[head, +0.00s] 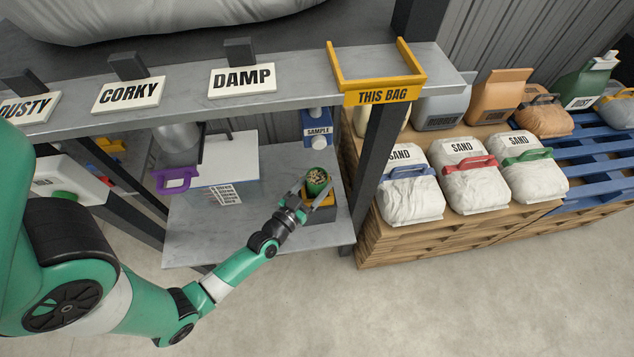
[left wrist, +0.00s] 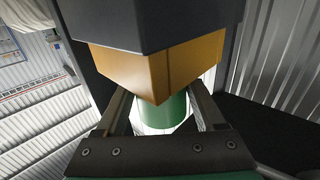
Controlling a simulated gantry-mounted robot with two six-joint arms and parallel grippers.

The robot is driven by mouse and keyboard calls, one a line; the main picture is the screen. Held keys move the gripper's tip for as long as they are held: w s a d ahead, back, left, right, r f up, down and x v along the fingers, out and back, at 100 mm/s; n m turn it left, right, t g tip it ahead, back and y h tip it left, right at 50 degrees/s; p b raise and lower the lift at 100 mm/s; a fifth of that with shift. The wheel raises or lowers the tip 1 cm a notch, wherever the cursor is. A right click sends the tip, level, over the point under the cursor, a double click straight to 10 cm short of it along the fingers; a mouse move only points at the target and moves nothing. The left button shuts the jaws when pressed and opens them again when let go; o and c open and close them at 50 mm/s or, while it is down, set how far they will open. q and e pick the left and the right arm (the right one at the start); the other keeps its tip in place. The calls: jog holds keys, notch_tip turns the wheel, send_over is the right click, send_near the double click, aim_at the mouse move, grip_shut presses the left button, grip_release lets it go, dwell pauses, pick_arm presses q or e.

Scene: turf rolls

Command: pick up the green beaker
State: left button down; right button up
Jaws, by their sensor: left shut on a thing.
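The green beaker (head: 317,181), filled with pale granular stuff, is upright at a dark block with a yellow top (head: 318,200) on the lower grey shelf. I cannot tell whether it rests on the block. My left gripper (head: 307,193) reaches in from the left and is shut on the beaker. In the left wrist view, the green beaker (left wrist: 163,115) shows between the two fingers of my left gripper (left wrist: 162,108). The yellow and dark block (left wrist: 150,65) hides part of it there. My right gripper is not in view.
The grey upper shelf (head: 300,85) with label cards and a yellow "THIS BAG" frame (head: 383,95) overhangs the lower shelf. A dark post (head: 380,155) stands to the right. A blue "SAMPLE" carton (head: 318,130) is behind the beaker. Sand bags (head: 410,195) sit on pallets at right.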

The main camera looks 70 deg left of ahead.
pick_arm(q)
notch_tip(320, 180, up, 10)
jog(key=p, duration=0.8)
jog(key=shift+p, duration=0.4)
